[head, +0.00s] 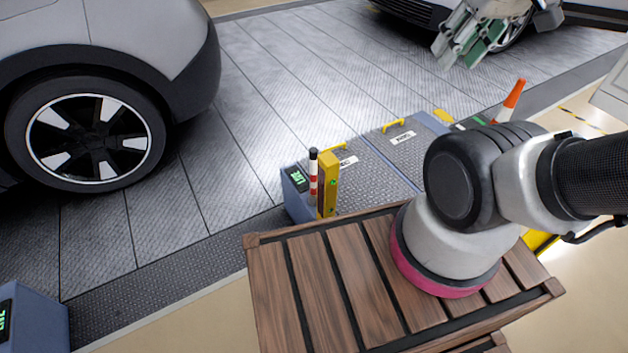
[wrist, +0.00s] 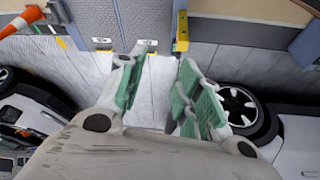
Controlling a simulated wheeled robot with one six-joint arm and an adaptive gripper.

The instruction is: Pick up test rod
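A slim upright rod with a black top and red and white bands (head: 313,172) stands beside a yellow post (head: 328,185) in the head view; it looks like the test rod. The yellow post also shows in the wrist view (wrist: 182,32), where I cannot make out the rod clearly. My gripper (wrist: 152,92) is open and empty, its green-padded fingers apart. In the head view my gripper (head: 470,48) hangs at the upper right, well away from the rod.
A blue-edged platform with metal plates and yellow handles (head: 385,165) lies behind a slatted wooden surface (head: 345,285). A car (head: 95,130) is at the left, another (head: 410,12) at the back. The plank-patterned floor between is clear.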

